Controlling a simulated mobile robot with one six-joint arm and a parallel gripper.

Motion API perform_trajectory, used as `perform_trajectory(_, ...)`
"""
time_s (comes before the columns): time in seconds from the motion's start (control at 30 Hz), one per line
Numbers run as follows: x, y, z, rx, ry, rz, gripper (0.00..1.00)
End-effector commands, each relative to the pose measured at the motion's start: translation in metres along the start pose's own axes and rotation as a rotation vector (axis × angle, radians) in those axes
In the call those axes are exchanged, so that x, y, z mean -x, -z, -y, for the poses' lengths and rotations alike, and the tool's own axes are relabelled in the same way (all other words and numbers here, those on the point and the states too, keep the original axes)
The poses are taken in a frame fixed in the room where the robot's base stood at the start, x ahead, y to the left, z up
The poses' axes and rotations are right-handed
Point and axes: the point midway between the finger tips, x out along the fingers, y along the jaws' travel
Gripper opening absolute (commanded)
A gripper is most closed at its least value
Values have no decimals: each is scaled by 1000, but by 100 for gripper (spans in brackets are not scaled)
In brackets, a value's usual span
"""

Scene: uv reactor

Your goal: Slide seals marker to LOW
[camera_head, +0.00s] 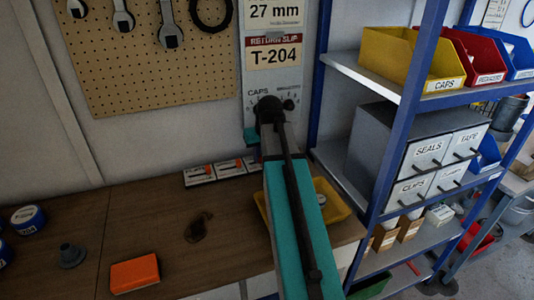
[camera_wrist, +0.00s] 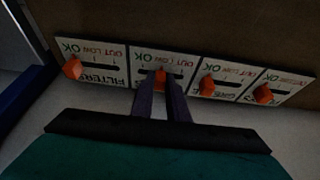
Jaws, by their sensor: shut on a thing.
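In the wrist view, a row of white label plates shows upside down, each with a slot, an orange marker and the words OK, LOW and OUT. My gripper (camera_wrist: 160,85) is shut on the orange marker (camera_wrist: 161,74) of the second plate from the left (camera_wrist: 137,69). This marker stands away from the slot's OK end, about level with LOW. My fingers hide most of this plate's name. The markers of the FILTERS plate (camera_wrist: 72,67), the third plate (camera_wrist: 207,86) and the fourth plate (camera_wrist: 263,95) sit at the OK side. In the head view my arm hides my gripper.
White plates (camera_head: 199,174) line the back of the wooden bench (camera_head: 120,225). A yellow tray (camera_head: 337,205) lies partly behind my arm. A blue-framed shelf (camera_head: 405,110) with bins and drawers stands at right.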

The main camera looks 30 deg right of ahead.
Motion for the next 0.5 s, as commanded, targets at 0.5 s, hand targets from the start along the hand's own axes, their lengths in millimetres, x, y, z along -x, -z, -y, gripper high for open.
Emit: perform_trajectory(0.5,0,0,2,1,-1,0,33)
